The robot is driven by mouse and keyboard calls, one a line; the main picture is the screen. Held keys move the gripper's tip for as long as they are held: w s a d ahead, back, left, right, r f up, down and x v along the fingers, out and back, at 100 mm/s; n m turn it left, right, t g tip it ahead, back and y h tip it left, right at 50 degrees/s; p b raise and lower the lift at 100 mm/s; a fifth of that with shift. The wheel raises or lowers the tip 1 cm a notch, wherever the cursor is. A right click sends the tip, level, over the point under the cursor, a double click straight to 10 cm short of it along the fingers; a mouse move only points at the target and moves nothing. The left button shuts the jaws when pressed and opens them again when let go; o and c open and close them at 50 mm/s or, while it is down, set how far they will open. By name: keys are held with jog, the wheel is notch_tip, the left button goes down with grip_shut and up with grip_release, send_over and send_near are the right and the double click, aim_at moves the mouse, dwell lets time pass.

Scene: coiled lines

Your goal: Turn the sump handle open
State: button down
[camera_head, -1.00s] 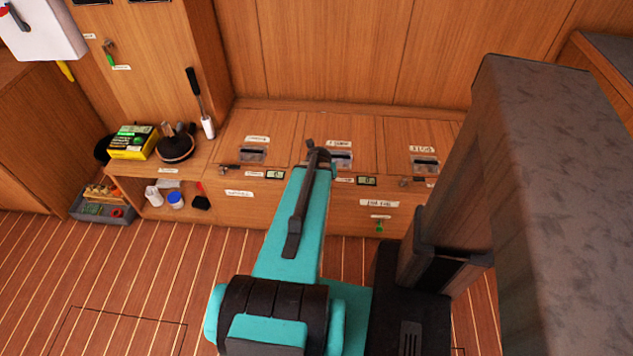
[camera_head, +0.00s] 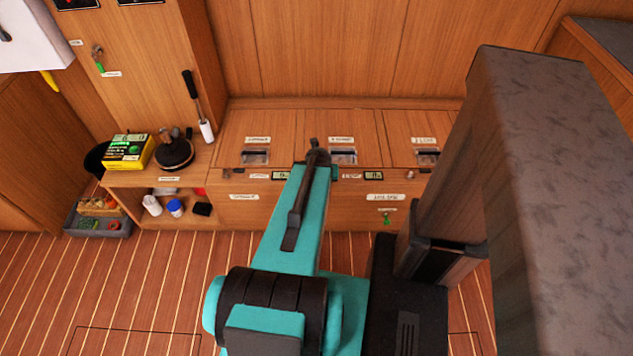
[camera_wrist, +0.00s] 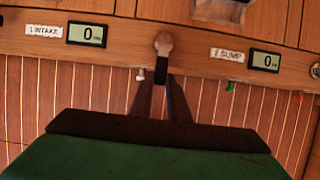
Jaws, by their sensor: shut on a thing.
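The sump handle (camera_wrist: 163,45) shows in the wrist view on the wooden front, left of the "SUMP" label (camera_wrist: 228,55). It has a round tan hub with a dark lever (camera_wrist: 161,70) pointing down. My gripper (camera_wrist: 161,82) is shut on the lever, its dark fingers reaching up from below on both sides. A display reading 0 (camera_wrist: 265,60) sits right of the label. In the head view my teal arm hides the handle and the gripper's fingers; the sump label (camera_head: 352,176) shows just right of the arm.
The intake display (camera_wrist: 87,34) is left of the handle. Another handle (camera_head: 410,174) sits to the right, and a green-tagged key-like item (camera_head: 387,218) hangs below. A grey crate (camera_head: 98,228) stands on the floor at left. The planked floor left of my arm is clear.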

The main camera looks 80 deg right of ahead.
jog(key=shift+w+d+r, duration=0.1)
jog(key=shift+w+d, duration=0.05)
jog(key=shift+d, duration=0.05)
jog(key=c, duration=1.7)
grip_release()
jog(key=shift+a, duration=0.1)
jog(key=shift+a+r+p, duration=0.1)
jog(key=shift+r+p, duration=0.05)
jog(key=shift+p, duration=0.15)
jog(key=p+v, duration=1.3)
jog(key=p, duration=0.8)
jog(key=shift+r, duration=0.15)
